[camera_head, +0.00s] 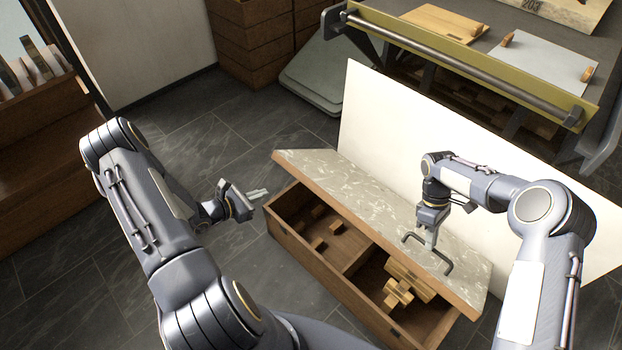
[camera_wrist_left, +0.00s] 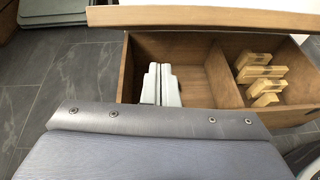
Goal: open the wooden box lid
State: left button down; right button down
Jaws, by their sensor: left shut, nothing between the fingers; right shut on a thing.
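The wooden box (camera_head: 318,262) sits on the floor with its lid (camera_head: 365,198) raised and tilted back, so the inside shows. The lid has a mottled grey-green top and a wooden edge. My right gripper (camera_head: 429,238) is shut on the dark lid handle (camera_head: 446,264) near the lid's right part. My left gripper (camera_head: 259,194) is shut and empty, beside the box's left end. In the left wrist view its fingers (camera_wrist_left: 161,84) appear over the left compartment of the box (camera_wrist_left: 126,72). Whether they touch the box cannot be told.
Wooden blocks (camera_head: 397,293) lie in the right compartment, behind a divider (camera_wrist_left: 224,78). A large white panel (camera_head: 362,115) stands behind the lid. A press table (camera_head: 470,62) is at the back right, and stacked crates (camera_head: 250,45) are at the back.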

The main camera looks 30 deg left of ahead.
jog(key=shift+w+d+f, duration=0.15)
jog(key=shift+w+d, duration=0.05)
jog(key=shift+w, duration=0.05)
pick_arm(q)
jog(key=w+d+f+n+y, duration=0.1)
jog(key=w+d+f, duration=0.1)
jog(key=w, duration=0.8)
jog(key=shift+d+f, duration=0.25)
jog(key=shift+f, duration=0.25)
jog(key=shift+w, duration=0.1)
